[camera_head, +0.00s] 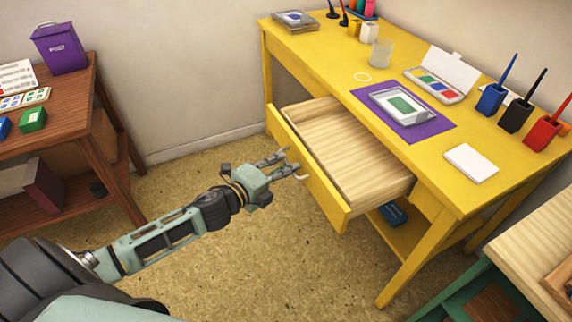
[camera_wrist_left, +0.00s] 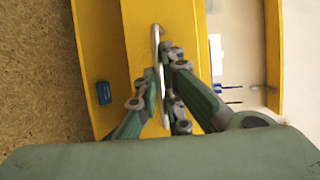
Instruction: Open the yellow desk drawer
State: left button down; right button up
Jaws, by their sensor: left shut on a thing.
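The yellow desk drawer (camera_head: 350,145) is pulled well out of the yellow desk (camera_head: 430,180), and its pale wooden inside looks empty. My left gripper (camera_head: 290,165) is at the drawer front (camera_head: 315,185), shut on the light metal handle (camera_head: 302,177). In the left wrist view the handle (camera_wrist_left: 156,45) runs between the fingers of the gripper (camera_wrist_left: 168,75), in front of the yellow drawer front (camera_wrist_left: 138,30). My right gripper is not in view.
On the desk are a purple mat (camera_head: 435,132) with a framed green pad, a colour inkpad case (camera_head: 438,80), a white pad (camera_head: 471,163) and several pen cups. A brown table (camera_head: 75,105) stands at left. The floor (camera_head: 240,270) before the drawer is clear apart from my arm.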

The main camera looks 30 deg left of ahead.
pick_arm(q)
jog(key=shift+d+f, duration=0.1)
jog(key=shift+f, duration=0.05)
jog(key=c, duration=1.9)
grip_release()
jog(key=v, duration=1.2)
